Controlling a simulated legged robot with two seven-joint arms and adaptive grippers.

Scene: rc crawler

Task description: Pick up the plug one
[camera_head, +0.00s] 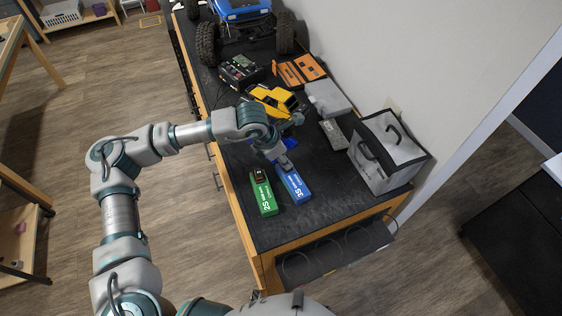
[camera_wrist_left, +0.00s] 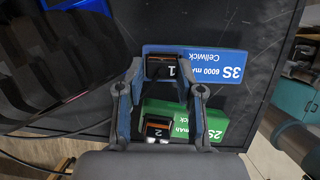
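Plug one, a small dark block with an orange edge marked 1 (camera_wrist_left: 163,68), sits over the blue 3S battery (camera_wrist_left: 215,65) in the left wrist view. My left gripper (camera_wrist_left: 163,80) has its two fingers apart, one on either side of plug one; whether they touch it I cannot tell. In the head view my left gripper (camera_head: 284,161) is at the far end of the blue battery (camera_head: 294,187) and hides plug one. A similar plug marked 2 (camera_wrist_left: 158,131) lies on the green 2S battery (camera_wrist_left: 215,123), nearer the wrist. My right gripper is not in view.
On the black bench top (camera_head: 310,225) stand a yellow car body (camera_head: 275,99), a charger (camera_head: 241,70), a blue crawler (camera_head: 243,12) and an orange tool case (camera_head: 300,69). A grey bag (camera_head: 388,150) stands to the right. The front end of the bench is clear.

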